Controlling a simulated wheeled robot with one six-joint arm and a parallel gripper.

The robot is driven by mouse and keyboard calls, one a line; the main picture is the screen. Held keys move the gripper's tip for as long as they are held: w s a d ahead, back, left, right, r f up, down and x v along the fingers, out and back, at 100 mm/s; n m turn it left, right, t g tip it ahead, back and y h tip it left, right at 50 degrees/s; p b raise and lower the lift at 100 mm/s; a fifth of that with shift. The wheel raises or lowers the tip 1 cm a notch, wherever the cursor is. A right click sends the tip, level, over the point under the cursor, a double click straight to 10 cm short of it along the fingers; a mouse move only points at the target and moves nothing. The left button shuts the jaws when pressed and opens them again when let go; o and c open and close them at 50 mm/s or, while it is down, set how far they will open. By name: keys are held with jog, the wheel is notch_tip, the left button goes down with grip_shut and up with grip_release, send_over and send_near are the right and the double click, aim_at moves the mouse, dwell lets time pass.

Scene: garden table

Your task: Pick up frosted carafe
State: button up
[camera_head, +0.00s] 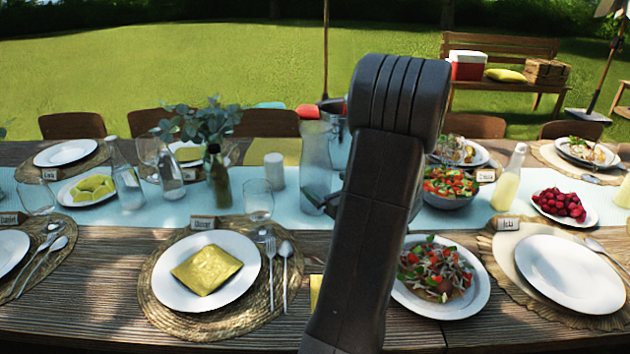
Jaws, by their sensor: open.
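The frosted carafe (316,152), tall, pale and translucent, stands upright on the light blue runner in the middle of the table. My gripper (321,198) is at the carafe's lower part, its visible dark finger parts overlapping the glass in the picture. The jaws are open. My dark arm crosses the view just right of the carafe and hides most of the gripper. I cannot tell whether the fingers touch the glass.
A white candle (274,171) and a vase with leafy stems (218,175) stand to the left. A metal bucket (338,130) is close behind the carafe. A drinking glass (258,200) stands front left. A salad bowl (448,195) is right of my arm.

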jog(key=x, duration=0.6)
jog(key=c, duration=1.4)
jog(key=shift+r, duration=0.1)
jog(key=shift+c, duration=1)
jog(key=shift+r, duration=0.1)
